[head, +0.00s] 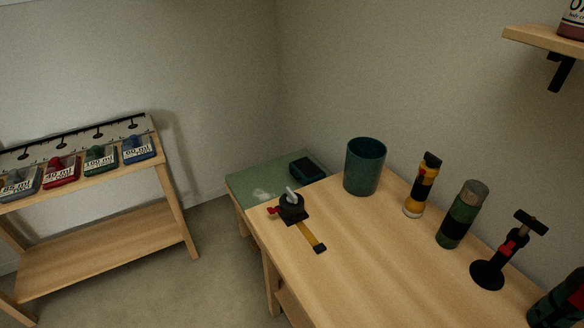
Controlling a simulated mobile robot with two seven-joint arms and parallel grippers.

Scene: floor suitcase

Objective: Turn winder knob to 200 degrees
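A small black device with a round top, a light grey lever-like piece and a red tab, which looks like the winder knob (291,204), sits at the left corner of the wooden table. A yellow strip (308,234) with a black end runs from it toward the front right across the tabletop. The knob's angle cannot be read at this size. Neither of my grippers is in the head view.
The wooden table (375,270) also bears a teal cup (365,166), a yellow-black flashlight (422,185), a green-black cylinder (462,214) and a black stand with a red part (503,252). A green-topped surface (252,182) holds a dark blue box (307,168). Floor between is clear.

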